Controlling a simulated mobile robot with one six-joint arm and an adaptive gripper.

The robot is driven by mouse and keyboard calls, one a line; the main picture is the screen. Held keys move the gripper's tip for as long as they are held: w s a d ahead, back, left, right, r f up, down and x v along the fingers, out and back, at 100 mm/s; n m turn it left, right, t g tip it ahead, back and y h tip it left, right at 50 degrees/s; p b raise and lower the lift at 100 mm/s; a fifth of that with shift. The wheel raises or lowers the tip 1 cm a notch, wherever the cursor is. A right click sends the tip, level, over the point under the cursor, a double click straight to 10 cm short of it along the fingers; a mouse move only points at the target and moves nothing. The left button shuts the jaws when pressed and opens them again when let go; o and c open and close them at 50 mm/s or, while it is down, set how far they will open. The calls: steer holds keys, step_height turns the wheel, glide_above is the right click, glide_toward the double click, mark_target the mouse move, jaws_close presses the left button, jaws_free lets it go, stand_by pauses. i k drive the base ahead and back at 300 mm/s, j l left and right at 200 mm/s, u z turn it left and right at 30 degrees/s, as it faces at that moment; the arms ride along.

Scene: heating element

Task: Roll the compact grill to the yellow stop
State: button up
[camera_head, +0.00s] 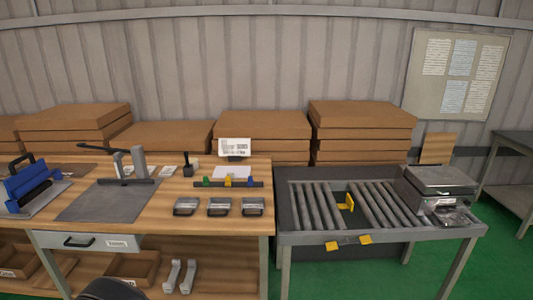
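A grey boxy appliance with a flat lid, which looks like the compact grill (440,180), sits at the right end of the roller conveyor (310,239). Something clear or shiny is at its front, too small to make out. A yellow upright piece, which looks like the yellow stop (347,202), stands in a gap between two sets of rollers, left of the grill. Rollers lie bare between the stop and the grill. My gripper's fingers are not in view; only a dark rounded shape shows at the bottom edge, and I cannot tell which part it is.
Stacked cardboard boxes (360,115) stand behind. Green floor is open at right.

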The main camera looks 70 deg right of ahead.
mark_target(443, 191)
steer(key=z, duration=2.2)
